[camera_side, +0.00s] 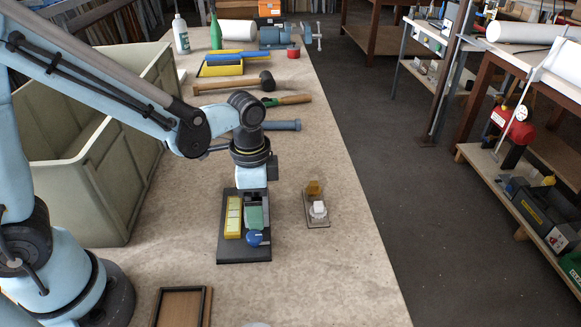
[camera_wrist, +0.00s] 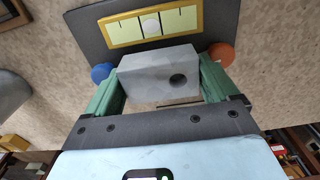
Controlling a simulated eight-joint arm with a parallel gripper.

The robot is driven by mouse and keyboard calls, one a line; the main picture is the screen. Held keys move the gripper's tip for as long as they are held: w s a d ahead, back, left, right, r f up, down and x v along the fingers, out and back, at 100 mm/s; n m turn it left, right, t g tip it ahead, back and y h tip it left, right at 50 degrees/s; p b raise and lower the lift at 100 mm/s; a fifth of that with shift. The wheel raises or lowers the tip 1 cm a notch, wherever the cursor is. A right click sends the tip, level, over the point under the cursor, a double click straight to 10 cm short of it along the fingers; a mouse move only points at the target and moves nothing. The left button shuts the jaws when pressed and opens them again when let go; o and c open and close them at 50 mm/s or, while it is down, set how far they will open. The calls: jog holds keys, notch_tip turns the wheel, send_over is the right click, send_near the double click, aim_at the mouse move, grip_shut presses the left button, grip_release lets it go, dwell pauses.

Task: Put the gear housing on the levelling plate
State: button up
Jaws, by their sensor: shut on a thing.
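The gear housing seems to be the grey block (camera_wrist: 158,75) with a round dark hole, seen in the wrist view. My gripper (camera_wrist: 160,84) is shut on it, with one green finger on each side. The levelling plate seems to be the dark plate (camera_side: 232,252) with a yellow level strip (camera_side: 233,217) and a blue knob (camera_side: 254,239). In the wrist view this plate (camera_wrist: 205,20) also shows an orange knob (camera_wrist: 221,54). In the side view my gripper (camera_side: 253,215) points down over the plate and mostly hides the block. I cannot tell whether block and plate touch.
A small clear plate (camera_side: 318,224) with a yellow and a white piece lies right of the dark plate. A large grey-green crate (camera_side: 110,180) stands left. A mallet (camera_side: 235,84) and other tools lie behind. A brown framed tray (camera_side: 182,305) sits in front. The right front is bare.

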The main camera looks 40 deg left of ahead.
jog(key=shift+f, duration=0.55)
jog(key=shift+f, duration=0.1)
jog(key=o, duration=1.1)
notch_tip(320, 180, up, 12)
jog(key=shift+s+a+f+n+t, duration=0.1)
jog(key=shift+s+a+n+t, duration=0.55)
jog(key=shift+a+n+t, duration=0.75)
jog(key=shift+s+a+r+n+t, duration=0.1)
jog(key=shift+s+a+n+t, duration=0.8)
jog(key=shift+n, duration=0.7)
jog(key=shift+s+a+f+n+t, duration=0.1)
jog(key=shift+s+a+n+t, duration=0.35)
jog(key=shift+a+n+t, duration=0.95)
